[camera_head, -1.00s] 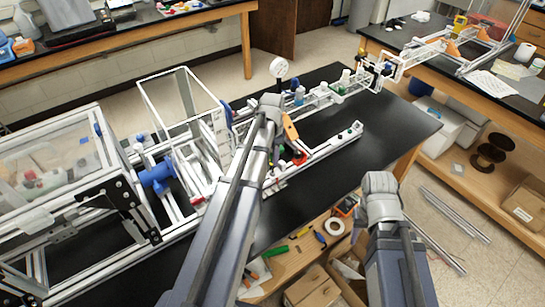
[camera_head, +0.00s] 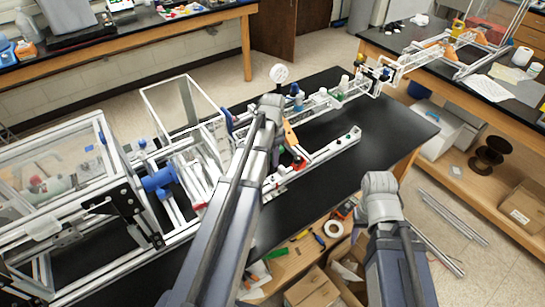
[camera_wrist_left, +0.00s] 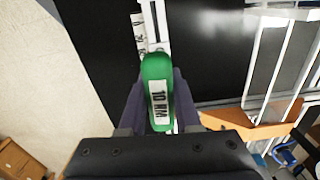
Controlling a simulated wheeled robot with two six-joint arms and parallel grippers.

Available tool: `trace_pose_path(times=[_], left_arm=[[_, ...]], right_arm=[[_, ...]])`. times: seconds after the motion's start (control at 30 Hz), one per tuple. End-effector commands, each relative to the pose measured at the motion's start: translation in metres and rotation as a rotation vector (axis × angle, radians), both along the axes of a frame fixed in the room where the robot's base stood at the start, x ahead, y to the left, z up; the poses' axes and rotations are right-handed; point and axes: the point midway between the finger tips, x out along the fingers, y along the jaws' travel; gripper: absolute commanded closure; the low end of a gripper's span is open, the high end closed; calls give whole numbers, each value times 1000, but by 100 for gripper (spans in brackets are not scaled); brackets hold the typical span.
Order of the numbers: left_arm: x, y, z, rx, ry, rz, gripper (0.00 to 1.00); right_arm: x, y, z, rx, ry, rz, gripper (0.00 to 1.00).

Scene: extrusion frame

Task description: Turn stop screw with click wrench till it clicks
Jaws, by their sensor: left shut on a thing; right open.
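The click wrench shows in the left wrist view as a green handle (camera_wrist_left: 157,68) with a white "10 NM" label. My left gripper (camera_wrist_left: 157,102) is shut on this handle, with one dark finger on each side. In the head view my left arm reaches over the bench to the aluminium extrusion frame (camera_head: 330,149), and its own links hide the wrench and the fingers. I cannot make out the stop screw in either view. My right gripper (camera_head: 381,186) is open and apart from the frame, in front of the bench's right part; its fingers are hardly visible.
An orange part (camera_head: 290,133) stands beside my left wrist. A round white dial (camera_head: 278,73) rises just behind it. A clear-walled box frame (camera_head: 60,165) and a blue cylinder (camera_head: 158,179) stand at the left. The black bench top (camera_head: 395,125) is bare toward the right.

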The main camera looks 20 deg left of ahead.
Motion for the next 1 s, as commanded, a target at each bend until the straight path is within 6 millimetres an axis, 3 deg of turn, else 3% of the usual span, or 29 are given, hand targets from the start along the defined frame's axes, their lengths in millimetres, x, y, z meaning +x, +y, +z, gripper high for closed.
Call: trace_pose_path(times=[0.27, 0.67, 1.0], left_arm=[[0, 0, 3, 0, 0, 0, 100], [0, 0, 30, 0, 0, 0, 100], [0, 0, 29, 0, 0, 0, 100]], right_arm=[[0, 0, 3, 0, 0, 0, 50], [0, 0, 30, 0, 0, 0, 50], [0, 0, 29, 0, 0, 0, 50]])
